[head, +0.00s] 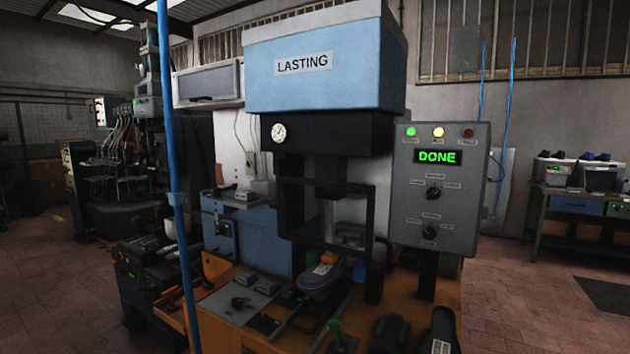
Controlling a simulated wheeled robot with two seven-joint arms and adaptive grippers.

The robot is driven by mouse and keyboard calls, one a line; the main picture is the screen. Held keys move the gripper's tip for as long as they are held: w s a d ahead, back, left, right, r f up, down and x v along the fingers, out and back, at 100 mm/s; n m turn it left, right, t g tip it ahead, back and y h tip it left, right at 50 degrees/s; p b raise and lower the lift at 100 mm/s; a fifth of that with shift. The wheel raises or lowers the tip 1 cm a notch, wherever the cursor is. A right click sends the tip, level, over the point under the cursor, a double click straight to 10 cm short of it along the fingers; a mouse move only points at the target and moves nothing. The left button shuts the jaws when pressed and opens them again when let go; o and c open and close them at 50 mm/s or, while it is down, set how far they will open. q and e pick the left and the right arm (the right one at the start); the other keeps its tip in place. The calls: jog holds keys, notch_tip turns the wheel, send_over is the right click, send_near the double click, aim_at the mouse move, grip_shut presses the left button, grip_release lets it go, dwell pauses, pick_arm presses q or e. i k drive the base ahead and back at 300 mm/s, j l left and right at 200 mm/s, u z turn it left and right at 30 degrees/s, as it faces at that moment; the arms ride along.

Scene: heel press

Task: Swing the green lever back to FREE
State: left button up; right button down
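The green lever (335,334) stands near the front edge of the orange bench, at the bottom of the head view. Its green grip is upright or nearly so, and its lower end is cut off by the picture edge. No FREE marking is readable near it. Behind the lever a shoe-like piece (321,277), blue and orange with a pale label on top, lies below the opening of the blue LASTING press (326,88). Neither of my grippers is visible in this view.
A grey control panel (437,190) reads DONE, with green and yellow lamps lit. Dark blocks (390,332) and a tall black object (443,327) stand right of the lever. A blue vertical pole (176,150) crosses the left. Open floor lies at right.

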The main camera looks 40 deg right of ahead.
aim_at(333, 324)
jog(key=z, duration=1.5)
